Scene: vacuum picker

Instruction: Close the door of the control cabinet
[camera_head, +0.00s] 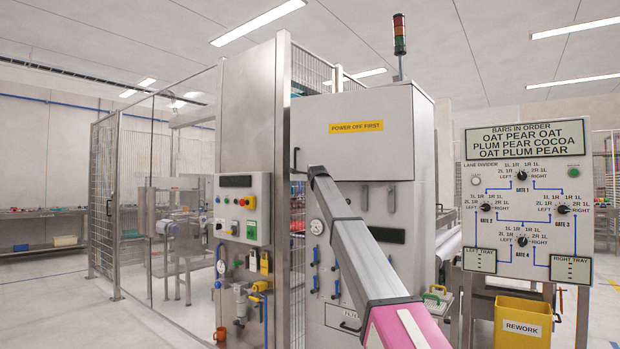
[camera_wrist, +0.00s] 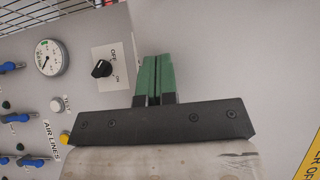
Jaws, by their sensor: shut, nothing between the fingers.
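The control cabinet (camera_head: 424,150) is a tall grey metal box in the head view. Its upper door (camera_head: 385,105) carries a yellow "POWER OFF FIRST" label and a dark handle (camera_head: 295,158) at its left edge. An OFF/ON knob (camera_wrist: 102,69) is just left of the fingertips. In the head view my arm hides the gripper and the door's lower left corner.
A pressure gauge (camera_wrist: 49,57) and blue air-line valves (camera_wrist: 15,118) sit left of the fingers. A steel post with a button panel (camera_head: 243,208) and a mesh fence (camera_head: 103,190) stand left of the cabinet. A gate panel (camera_head: 520,235) and yellow rework bin (camera_head: 522,322) stand right.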

